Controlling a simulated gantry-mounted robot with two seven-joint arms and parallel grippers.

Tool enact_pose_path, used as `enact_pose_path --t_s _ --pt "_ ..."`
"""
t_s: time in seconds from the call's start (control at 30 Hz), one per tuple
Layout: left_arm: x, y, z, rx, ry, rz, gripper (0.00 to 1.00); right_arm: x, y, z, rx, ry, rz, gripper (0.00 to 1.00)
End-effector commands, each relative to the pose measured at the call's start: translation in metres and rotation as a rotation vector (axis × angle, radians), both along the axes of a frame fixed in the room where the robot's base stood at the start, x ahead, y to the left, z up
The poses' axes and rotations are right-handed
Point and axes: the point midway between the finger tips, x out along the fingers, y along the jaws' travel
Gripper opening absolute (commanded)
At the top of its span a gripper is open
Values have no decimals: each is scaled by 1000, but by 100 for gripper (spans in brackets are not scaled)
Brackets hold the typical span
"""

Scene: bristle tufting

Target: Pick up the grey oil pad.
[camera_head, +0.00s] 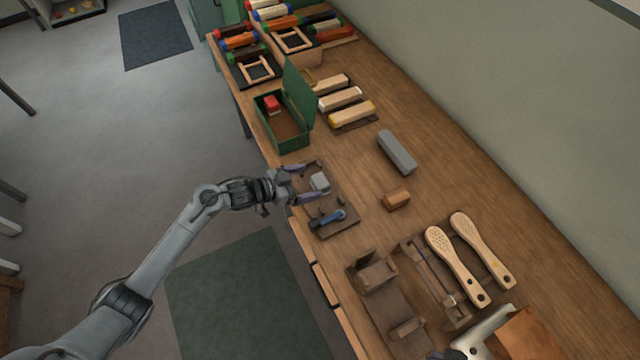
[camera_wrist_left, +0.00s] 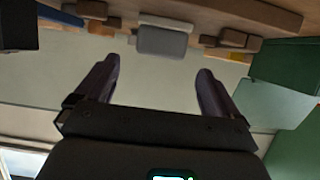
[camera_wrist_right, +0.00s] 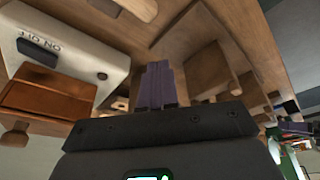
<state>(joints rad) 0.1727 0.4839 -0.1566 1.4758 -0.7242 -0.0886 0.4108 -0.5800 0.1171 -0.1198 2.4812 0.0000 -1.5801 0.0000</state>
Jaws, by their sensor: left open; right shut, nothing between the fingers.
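My right gripper (camera_wrist_right: 160,84) is shut and empty in the right wrist view, close to wooden parts.
A longer grey block (camera_head: 397,152) and a brown block (camera_head: 396,199) lie to the right. An open green box (camera_head: 284,122) stands behind. Wooden brush bodies (camera_head: 458,265) and a fixture (camera_head: 375,272) are in front.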

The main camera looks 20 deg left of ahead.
Motion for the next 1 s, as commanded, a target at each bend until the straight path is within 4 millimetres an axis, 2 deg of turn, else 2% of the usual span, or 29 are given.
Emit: enact_pose_path --t_s 0.33,0.67,1.0 --pt "27 -26 -18 -1 -2 0 96 0 1 -10 2 0 -1 0" --pt "30 -29 -20 1 -1 0 96 0 -1 -11 -4 1 3 0" --pt "30 -28 -20 1 -1 0 44 0 -2 -11 -9 2 6 0"
